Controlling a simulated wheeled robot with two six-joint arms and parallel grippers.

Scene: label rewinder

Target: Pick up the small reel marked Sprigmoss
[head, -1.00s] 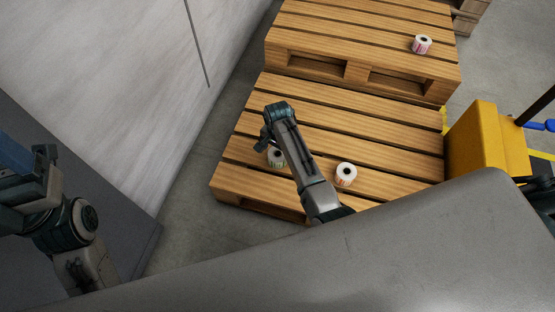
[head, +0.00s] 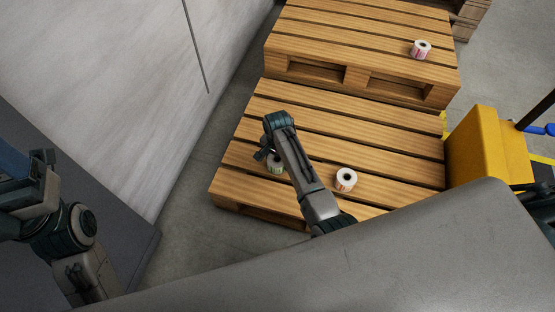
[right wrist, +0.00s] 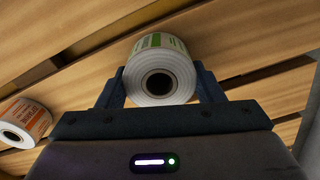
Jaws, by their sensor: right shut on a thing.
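A small white reel with a green label (right wrist: 158,72) sits between the fingers of my right gripper (right wrist: 160,88) in the right wrist view. The fingers are shut on its sides, and its open core faces the camera. The name on the label is too small to read. In the head view this reel (head: 276,166) is partly hidden by my right gripper (head: 266,155), over the near left part of the front pallet (head: 340,128). I cannot tell whether it touches the boards. My left gripper (head: 40,170) is at the left edge, and its jaws are unclear.
A reel with an orange label (right wrist: 24,121) stands on the front pallet to the right of my right arm, also in the head view (head: 346,179). A red-labelled reel (head: 421,49) stands on the rear pallet (head: 345,35). A yellow block (head: 480,145) borders the right side.

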